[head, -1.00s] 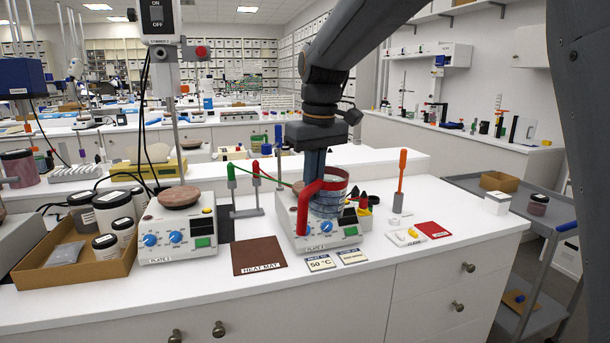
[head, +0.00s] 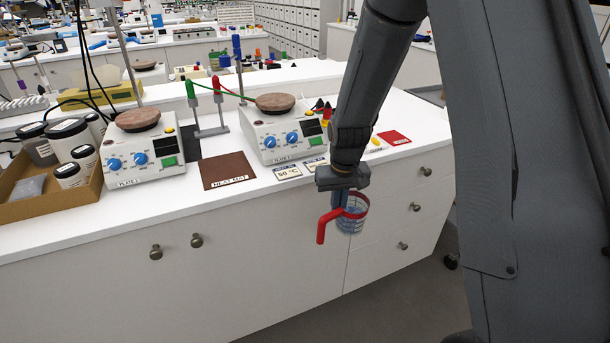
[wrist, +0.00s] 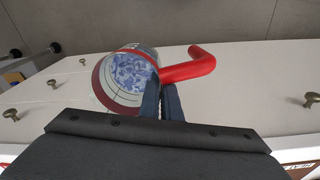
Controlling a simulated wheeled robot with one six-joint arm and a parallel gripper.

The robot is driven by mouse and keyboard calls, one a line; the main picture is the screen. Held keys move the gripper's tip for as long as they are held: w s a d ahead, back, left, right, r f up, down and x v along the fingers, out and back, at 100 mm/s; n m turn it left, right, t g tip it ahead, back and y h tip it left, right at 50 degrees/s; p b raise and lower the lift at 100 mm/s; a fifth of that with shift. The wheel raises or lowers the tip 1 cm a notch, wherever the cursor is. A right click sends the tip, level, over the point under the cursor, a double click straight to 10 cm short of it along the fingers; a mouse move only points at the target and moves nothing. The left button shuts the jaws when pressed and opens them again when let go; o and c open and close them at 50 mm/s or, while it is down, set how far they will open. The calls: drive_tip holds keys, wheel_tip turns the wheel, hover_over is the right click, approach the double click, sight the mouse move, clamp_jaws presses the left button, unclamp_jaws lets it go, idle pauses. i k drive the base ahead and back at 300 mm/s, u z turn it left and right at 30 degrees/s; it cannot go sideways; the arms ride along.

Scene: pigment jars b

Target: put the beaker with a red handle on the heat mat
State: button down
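The beaker with a red handle (head: 352,216) hangs in the air in front of the bench's drawer fronts, below the level of the bench top. It is clear with a red band and blue contents. In the wrist view the beaker (wrist: 135,72) shows beside the fingers, its red handle (wrist: 195,66) passing between them. My gripper (wrist: 162,100) is shut on the handle. In the head view my gripper (head: 342,192) partly covers the beaker. The brown heat mat (head: 228,170) lies bare on the bench top, left of the beaker, between the two hot plates.
Plate 2 (head: 284,136) stands behind the mat to the right, its brown top empty. Plate 1 (head: 142,155) stands left of the mat. Label cards (head: 288,173) lie right of the mat. A tray of jars (head: 45,203) is at the far left. Drawer knobs (head: 196,240) stick out below.

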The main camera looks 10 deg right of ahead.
sight(225, 168)
drive_tip(key=u, duration=0.85)
